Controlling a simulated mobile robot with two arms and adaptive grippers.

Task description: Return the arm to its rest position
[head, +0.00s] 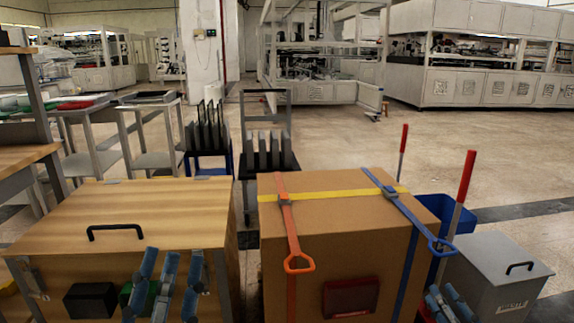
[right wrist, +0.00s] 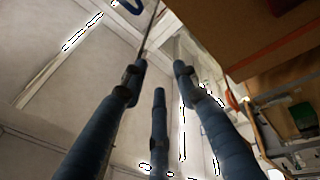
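My left gripper (head: 168,262) has blue fingers pointing up in front of the wooden box at the lower left. Its fingers stand apart and I see nothing held between them. My right gripper (head: 447,303) is low at the bottom edge of the head view, right of the strapped cardboard box and in front of the grey metal box. In the right wrist view its three blue fingers (right wrist: 157,76) are spread, with nothing between them. The lower parts of both arms are out of view or hidden.
The wooden box (head: 160,205) has a black handle. The cardboard box (head: 335,225) carries orange, yellow and blue straps. A grey metal box (head: 500,265), a blue bin (head: 455,210) and red-handled poles (head: 466,175) stand at right. Open floor (head: 340,145) lies beyond.

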